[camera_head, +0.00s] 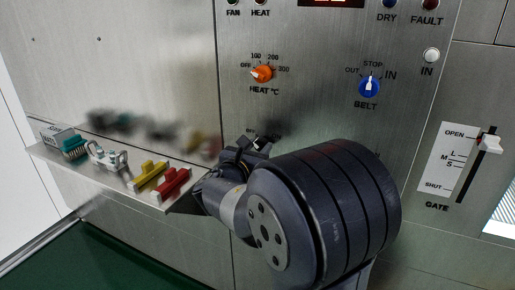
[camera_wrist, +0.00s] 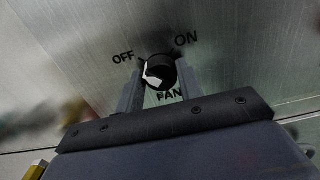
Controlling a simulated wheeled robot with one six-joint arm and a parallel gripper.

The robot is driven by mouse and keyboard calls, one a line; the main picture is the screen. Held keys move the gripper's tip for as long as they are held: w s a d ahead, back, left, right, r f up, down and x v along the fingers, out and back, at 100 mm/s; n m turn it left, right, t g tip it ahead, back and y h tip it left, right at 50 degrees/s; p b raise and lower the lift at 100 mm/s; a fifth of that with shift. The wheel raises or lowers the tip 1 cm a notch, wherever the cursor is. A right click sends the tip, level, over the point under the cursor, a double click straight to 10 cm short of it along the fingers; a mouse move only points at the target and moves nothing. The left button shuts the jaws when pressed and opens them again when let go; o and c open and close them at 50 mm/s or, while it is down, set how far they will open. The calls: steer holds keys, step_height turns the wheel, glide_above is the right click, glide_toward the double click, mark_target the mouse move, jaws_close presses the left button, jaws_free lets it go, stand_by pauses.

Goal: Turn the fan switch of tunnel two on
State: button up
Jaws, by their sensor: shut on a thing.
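The fan switch (camera_wrist: 160,71) is a round black knob with a white pointer on the steel panel, between the words OFF and ON and above FAN in the wrist view. Its white mark lies on the left side, toward OFF. My gripper (camera_wrist: 157,80) has a finger on each side of the knob and is shut on it. In the head view my gripper (camera_head: 245,150) is at the panel below the heat dial, and my wrist hides nearly all of the knob there. No tunnel number is readable in either view.
Above are the orange heat dial (camera_head: 262,73), the blue belt knob (camera_head: 369,86) and indicator lamps. The gate slider (camera_head: 488,144) is at right. A shelf (camera_head: 115,172) at left holds brushes, a metal fitting, and yellow and red pieces, close to my gripper.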

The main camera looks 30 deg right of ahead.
steer(key=shift+f+b, duration=0.1)
steer(key=shift+b, duration=0.25)
steer(key=shift+c, duration=0.5)
steer(key=m+b, duration=0.2)
steer(key=b, duration=0.1)
steer(key=shift+f+m+b, duration=0.2)
steer(key=shift+m+b, duration=0.1)
steer(key=shift+m, duration=0.1)
steer(key=m+b, duration=0.6)
steer(key=b, duration=0.2)
steer(key=shift+s+d+f, duration=0.1)
steer(key=m+b, duration=0.9)
steer(key=shift+b, duration=0.4)
steer(key=o, duration=1)
steer(key=shift+r, duration=0.2)
